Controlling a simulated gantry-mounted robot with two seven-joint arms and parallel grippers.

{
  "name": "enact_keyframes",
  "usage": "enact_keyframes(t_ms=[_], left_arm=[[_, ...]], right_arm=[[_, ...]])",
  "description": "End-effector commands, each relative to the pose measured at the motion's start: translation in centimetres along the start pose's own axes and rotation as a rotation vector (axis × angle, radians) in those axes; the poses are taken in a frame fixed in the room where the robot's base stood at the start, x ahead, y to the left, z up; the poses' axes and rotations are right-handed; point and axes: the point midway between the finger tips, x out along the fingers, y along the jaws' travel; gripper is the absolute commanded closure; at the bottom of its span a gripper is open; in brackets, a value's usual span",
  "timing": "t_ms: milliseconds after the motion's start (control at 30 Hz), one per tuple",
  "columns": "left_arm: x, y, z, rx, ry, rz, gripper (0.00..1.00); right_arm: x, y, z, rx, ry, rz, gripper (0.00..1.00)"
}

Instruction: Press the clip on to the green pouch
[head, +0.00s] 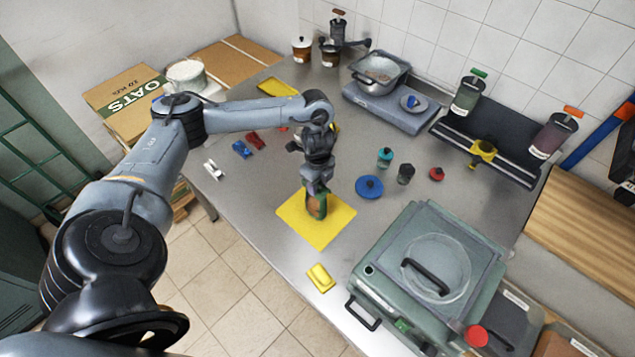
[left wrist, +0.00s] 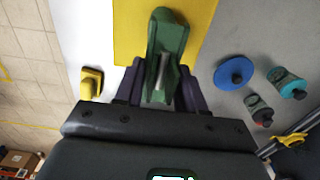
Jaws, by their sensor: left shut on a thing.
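The green pouch (head: 317,206), with an orange-brown patch, stands on a yellow mat (head: 328,233) on the steel table. My left gripper (head: 315,186) is directly above it, pointing down, with its purple fingers at the pouch's top. In the left wrist view the fingers (left wrist: 161,92) close on either side of the green pouch (left wrist: 165,38). A pale grey strip lies along its middle; I cannot tell whether this is part of a clip. Small clip-like pieces lie on the table to the left: red (head: 255,139), blue (head: 243,149) and white (head: 213,170). My right gripper is not in view.
A yellow block (head: 321,278) lies in front. A large green-grey lidded machine (head: 430,265) fills the front right. The table left of the mat is mostly clear.

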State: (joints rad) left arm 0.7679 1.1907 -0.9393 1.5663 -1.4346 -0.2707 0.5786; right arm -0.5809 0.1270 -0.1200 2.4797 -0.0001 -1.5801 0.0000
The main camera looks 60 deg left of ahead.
Motion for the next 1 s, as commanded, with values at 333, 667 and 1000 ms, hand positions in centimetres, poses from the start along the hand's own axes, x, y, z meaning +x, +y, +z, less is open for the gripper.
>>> enact_keyframes(t_ms=[333, 667, 1000], left_arm=[[0.00, 0.01, 0.01, 0.000, 0.000, 0.000, 0.89], [-0.08, 0.01, 0.00, 0.000, 0.000, 0.000, 0.89], [0.01, 0.01, 0.02, 0.000, 0.000, 0.000, 0.89]], right_arm=[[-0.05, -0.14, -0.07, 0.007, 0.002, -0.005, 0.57], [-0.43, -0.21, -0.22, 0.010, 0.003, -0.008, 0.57], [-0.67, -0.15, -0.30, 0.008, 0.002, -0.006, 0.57]])
